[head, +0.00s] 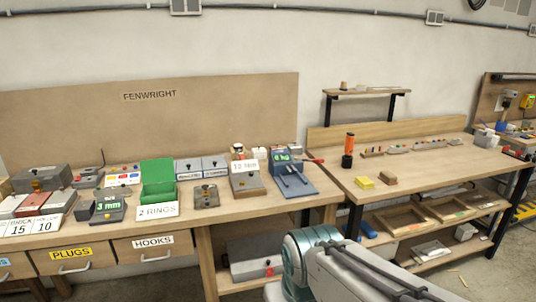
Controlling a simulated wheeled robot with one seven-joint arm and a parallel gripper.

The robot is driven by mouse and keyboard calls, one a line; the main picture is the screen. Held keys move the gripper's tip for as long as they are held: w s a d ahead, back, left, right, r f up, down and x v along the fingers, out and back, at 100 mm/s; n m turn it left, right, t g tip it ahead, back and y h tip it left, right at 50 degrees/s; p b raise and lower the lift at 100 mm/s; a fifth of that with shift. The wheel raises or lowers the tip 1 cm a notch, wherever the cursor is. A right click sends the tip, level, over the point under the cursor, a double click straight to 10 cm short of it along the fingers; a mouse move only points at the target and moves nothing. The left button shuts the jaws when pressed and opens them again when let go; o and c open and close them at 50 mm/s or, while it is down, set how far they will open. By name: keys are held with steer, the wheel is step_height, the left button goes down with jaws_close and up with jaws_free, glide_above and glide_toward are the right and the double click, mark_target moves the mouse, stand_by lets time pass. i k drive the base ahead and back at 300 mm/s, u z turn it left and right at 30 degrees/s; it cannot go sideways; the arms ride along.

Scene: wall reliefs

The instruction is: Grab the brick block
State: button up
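A small brown, brick-coloured block (388,178) lies on the right wooden workbench (440,170), near its front left edge. A yellow block (364,183) lies just left of it, with a small gap. I cannot tell for certain which of these is the brick block. Part of my arm shows at the bottom centre, below the benches. My gripper is not in view.
An orange and black cylinder (348,150) stands behind the yellow block. A row of small pieces (415,147) lines the bench's back. The left bench holds a green box (157,181), a blue stand (290,178) and labelled cards. Bare wood surrounds the brown block's right side.

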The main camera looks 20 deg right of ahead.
mark_target(277, 146)
steer(key=z, duration=0.6)
steer(key=i, duration=0.45)
steer(key=z, duration=0.7)
steer(key=i, duration=1.25)
steer(key=u, duration=0.95)
steer(key=i, duration=0.25)
steer(key=u, duration=0.35)
